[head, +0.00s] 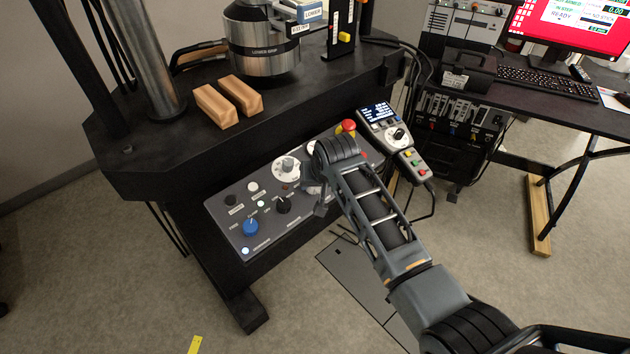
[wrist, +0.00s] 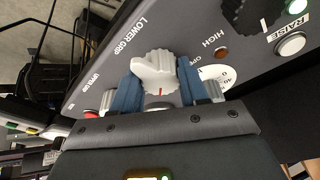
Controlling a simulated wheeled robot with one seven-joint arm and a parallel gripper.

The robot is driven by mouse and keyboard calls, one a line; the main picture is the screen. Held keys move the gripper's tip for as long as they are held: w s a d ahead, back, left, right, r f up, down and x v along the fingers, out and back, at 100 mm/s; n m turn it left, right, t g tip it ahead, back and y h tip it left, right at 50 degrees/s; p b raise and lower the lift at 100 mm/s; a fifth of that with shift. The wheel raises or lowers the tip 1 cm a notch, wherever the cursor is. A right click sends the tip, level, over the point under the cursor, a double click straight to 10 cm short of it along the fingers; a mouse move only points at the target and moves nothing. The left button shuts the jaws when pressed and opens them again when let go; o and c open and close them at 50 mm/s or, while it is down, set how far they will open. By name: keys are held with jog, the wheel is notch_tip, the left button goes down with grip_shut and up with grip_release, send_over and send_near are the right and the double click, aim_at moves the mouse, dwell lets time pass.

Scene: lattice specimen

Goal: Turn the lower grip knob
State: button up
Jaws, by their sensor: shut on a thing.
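The lower grip knob (wrist: 160,72) is white with ridged edges and sits on the grey control panel beside the printed words LOWER GRIP. In the wrist view the two blue fingers of my gripper (wrist: 157,84) stand on either side of it and are closed on it. A red line on the knob points toward the bottom of the picture. In the head view my wrist and arm cover the fingers and the held knob. The control panel (head: 228,214) slopes below the black machine table.
Two wooden blocks (head: 228,100) rest on the machine table.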

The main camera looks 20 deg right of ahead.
jog(key=shift+s+f, duration=0.15)
jog(key=shift+s, duration=0.05)
jog(key=o, duration=1)
jog(key=shift+w, duration=0.1)
jog(key=shift+v, duration=4)
